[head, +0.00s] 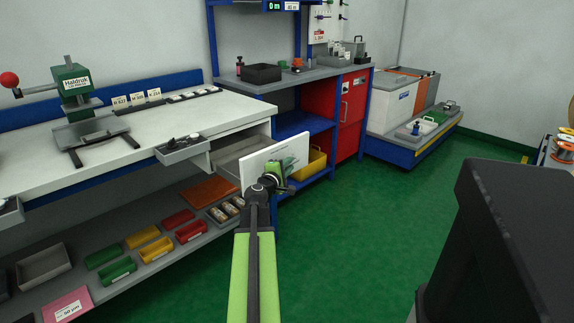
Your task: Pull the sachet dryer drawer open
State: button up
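A white-fronted drawer (253,157) stands out from under the right end of the long workbench, and its grey inside shows. It is the drawer my arm reaches; I cannot read whether it bears the sachet dryer name. My gripper (279,178) is at the right part of the drawer's front panel, seen from behind. My wrist covers the lower part of the panel and any handle there. The fingertips are small and partly hidden, so I cannot tell whether they are open, shut or touching a handle.
The long workbench (60,155) carries a green Haldrok press (75,82). A small grey tray (182,150) juts from its edge, left of the drawer. Coloured bins (156,249) fill the lower shelf. A yellow bin (312,168) is behind the drawer. Green floor (370,235) is clear to the right.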

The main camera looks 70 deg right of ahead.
jog(key=shift+o, duration=0.9)
jog(key=shift+w+a, duration=0.1)
jog(key=shift+w, duration=0.1)
